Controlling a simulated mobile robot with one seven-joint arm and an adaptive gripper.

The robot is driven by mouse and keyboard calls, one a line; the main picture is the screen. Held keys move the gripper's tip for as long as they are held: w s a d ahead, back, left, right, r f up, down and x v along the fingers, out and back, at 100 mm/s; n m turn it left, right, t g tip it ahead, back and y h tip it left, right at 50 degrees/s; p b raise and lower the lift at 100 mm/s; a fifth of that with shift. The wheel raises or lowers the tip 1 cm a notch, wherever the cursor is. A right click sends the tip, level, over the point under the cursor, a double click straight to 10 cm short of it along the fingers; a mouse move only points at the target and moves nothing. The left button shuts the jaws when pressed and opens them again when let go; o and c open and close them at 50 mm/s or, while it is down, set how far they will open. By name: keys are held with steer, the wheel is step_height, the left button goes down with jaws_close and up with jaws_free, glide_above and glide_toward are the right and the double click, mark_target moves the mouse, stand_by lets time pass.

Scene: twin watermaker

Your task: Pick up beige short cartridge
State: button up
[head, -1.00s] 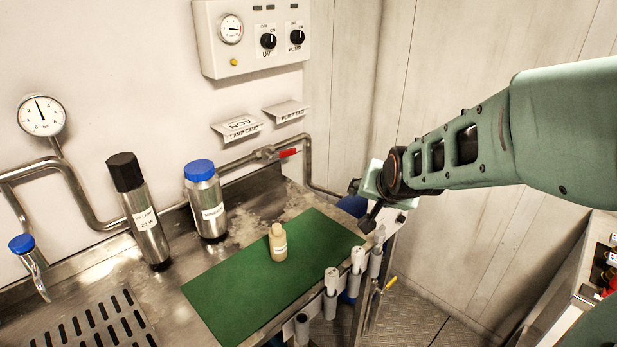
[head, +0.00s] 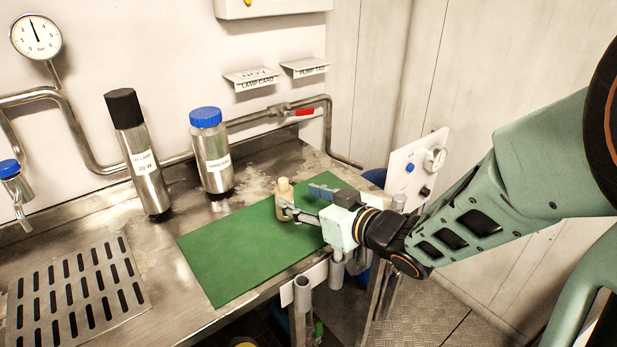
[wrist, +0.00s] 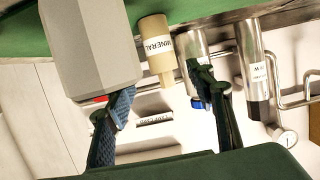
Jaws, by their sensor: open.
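The beige short cartridge (head: 284,203) stands upright on the green mat (head: 220,255), near its back edge. My gripper (head: 304,199) is open and low over the mat, reaching in from the right. One finger is at the cartridge's lower right side in the head view and covers part of it; the other is farther back to the right. In the wrist view the cartridge shows between the lines of the two fingers (wrist: 163,84). I cannot tell whether they touch it.
A black-capped steel cylinder (head: 148,175) and a blue-capped one (head: 213,160) stand behind the mat, left of the cartridge. A slotted drain plate (head: 75,295) lies at left. A pipe with a red handle (head: 305,112) runs along the wall. The mat's left half is clear.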

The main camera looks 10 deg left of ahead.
mark_target(289, 196)
steer(key=shift+x, duration=0.9)
steer(key=x, duration=0.1)
steer(key=b+x, duration=0.1)
steer(key=x, duration=0.2)
steer(key=shift+s+a+f, duration=0.2)
steer(key=shift+f, duration=0.2)
steer(key=shift+w+a, duration=0.3)
jaws_close()
